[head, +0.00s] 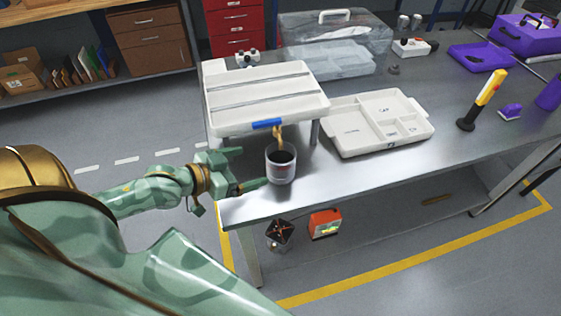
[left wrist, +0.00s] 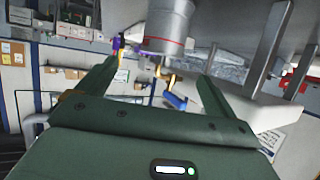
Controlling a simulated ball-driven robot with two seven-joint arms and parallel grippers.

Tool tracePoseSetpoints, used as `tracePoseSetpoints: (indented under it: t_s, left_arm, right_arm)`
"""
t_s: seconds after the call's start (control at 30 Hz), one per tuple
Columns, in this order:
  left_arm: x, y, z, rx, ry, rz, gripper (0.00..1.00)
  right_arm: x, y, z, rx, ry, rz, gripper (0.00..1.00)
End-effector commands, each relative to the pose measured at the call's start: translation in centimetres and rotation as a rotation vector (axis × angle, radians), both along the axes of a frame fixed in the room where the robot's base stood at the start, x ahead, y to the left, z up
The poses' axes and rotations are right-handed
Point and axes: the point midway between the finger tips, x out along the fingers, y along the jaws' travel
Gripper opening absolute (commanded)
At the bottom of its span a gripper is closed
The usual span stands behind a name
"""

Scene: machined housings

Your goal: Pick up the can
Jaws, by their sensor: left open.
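The can (head: 281,167) is a light grey, open-topped cylinder with a dark inside and a small red mark. It stands upright near the left front edge of the workbench. In the left wrist view the can (left wrist: 168,24) shows at the top, beyond the fingers and partly cut off by the frame edge. My left gripper (head: 251,168) is open and empty, just left of the can, with its fingers pointing toward it. The fingers (left wrist: 192,50) also show spread apart in the left wrist view. My right gripper is not in view.
A white compartment tray (head: 372,138) lies to the right. A yellow-and-black tool (head: 483,99) stands further right. The bench front between them is clear.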

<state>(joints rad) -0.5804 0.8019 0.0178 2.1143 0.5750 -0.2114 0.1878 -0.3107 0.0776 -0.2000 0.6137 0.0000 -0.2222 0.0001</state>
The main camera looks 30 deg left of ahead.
Motion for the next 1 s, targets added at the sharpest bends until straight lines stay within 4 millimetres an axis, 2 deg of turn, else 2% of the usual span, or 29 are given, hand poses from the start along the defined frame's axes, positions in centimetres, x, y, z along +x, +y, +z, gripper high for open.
tracePoseSetpoints:
  t_s: [0.03,0.2,0.47,0.7,1.0]
  left_arm:
    - [1.3,-0.4,-0.7,-0.002,-0.005,0.0,0.93]
    - [4.3,-1.5,-2.1,0.0,-0.002,0.001,0.93]
    - [6.3,-2.1,-2.8,0.002,-0.001,0.0,0.93]
    - [9.8,-3.0,-4.1,0.002,0.0,0.0,0.93]
    - [10.4,-3.3,-4.1,0.003,0.001,-0.001,0.93]
  right_arm:
    - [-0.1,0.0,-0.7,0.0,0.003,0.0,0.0]
    - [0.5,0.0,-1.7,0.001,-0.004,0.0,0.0]
    - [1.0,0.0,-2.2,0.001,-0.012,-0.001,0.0]
    - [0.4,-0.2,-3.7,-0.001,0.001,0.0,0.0]
    - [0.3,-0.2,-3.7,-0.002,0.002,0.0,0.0]
